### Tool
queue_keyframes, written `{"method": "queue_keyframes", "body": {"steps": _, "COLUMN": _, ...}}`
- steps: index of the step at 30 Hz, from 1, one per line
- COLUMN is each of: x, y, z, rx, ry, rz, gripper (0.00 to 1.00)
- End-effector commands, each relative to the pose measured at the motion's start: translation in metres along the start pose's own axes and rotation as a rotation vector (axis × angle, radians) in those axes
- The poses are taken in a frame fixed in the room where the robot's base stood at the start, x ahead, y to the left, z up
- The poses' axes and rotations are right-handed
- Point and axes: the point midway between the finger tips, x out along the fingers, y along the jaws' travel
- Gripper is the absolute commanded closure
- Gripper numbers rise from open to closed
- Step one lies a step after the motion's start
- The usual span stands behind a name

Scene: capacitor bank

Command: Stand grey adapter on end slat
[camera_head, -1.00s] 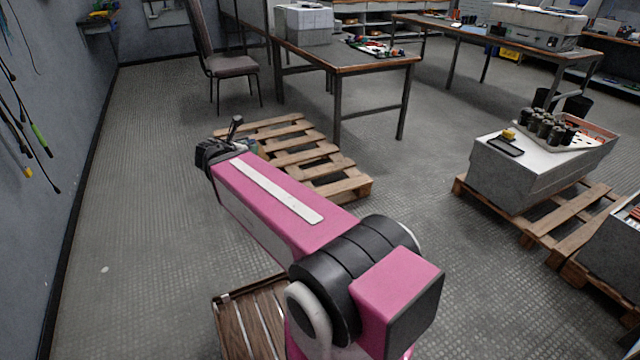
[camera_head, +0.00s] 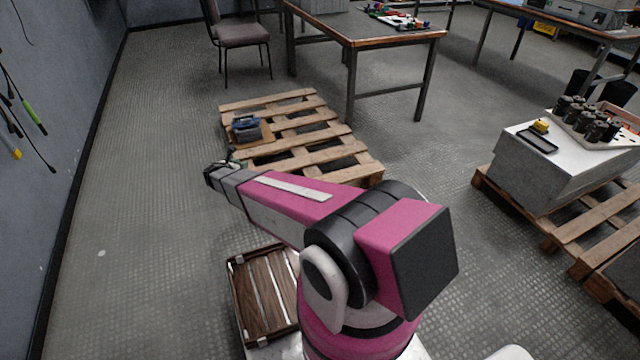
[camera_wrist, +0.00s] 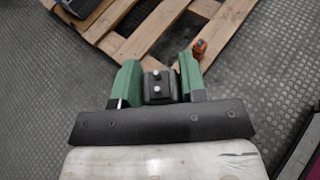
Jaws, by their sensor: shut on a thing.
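My gripper (camera_wrist: 160,82) has green fingers shut on a dark block with two silver bolt heads, which appears to be the grey adapter (camera_wrist: 159,90). The fingers press its left and right sides. In the head view my gripper (camera_head: 221,168) is small and dark, at the left front edge of the wooden pallet (camera_head: 305,153); the adapter cannot be made out there. The pallet's slats also show beyond the fingers in the wrist view (camera_wrist: 160,30). I cannot tell the adapter's height above pallet or floor.
A blue-grey device (camera_head: 245,127) sits on a board on the pallet's left part. A small orange thing (camera_wrist: 199,49) shows by the right finger. A brown slatted crate (camera_head: 262,297) is close to my base. A grey cabinet (camera_head: 545,165) stands right. Floor left of the pallet is clear.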

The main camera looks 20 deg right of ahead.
Motion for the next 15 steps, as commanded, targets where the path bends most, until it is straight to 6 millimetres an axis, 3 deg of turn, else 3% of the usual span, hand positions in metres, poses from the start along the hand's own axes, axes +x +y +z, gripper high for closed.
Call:
{"method": "queue_keyframes", "body": {"steps": 1, "x": 0.014, "y": 0.014, "z": -0.026, "rx": -0.006, "ry": 0.003, "rz": 0.004, "gripper": 0.87}}
{"method": "queue_keyframes", "body": {"steps": 6, "x": 0.035, "y": 0.028, "z": -0.079, "rx": -0.01, "ry": 0.009, "rz": 0.021, "gripper": 0.87}}
{"method": "queue_keyframes", "body": {"steps": 9, "x": 0.04, "y": 0.031, "z": -0.096, "rx": -0.011, "ry": 0.01, "rz": 0.026, "gripper": 0.87}}
{"method": "queue_keyframes", "body": {"steps": 15, "x": 0.059, "y": 0.025, "z": -0.107, "rx": -0.01, "ry": 0.012, "rz": 0.026, "gripper": 0.87}}
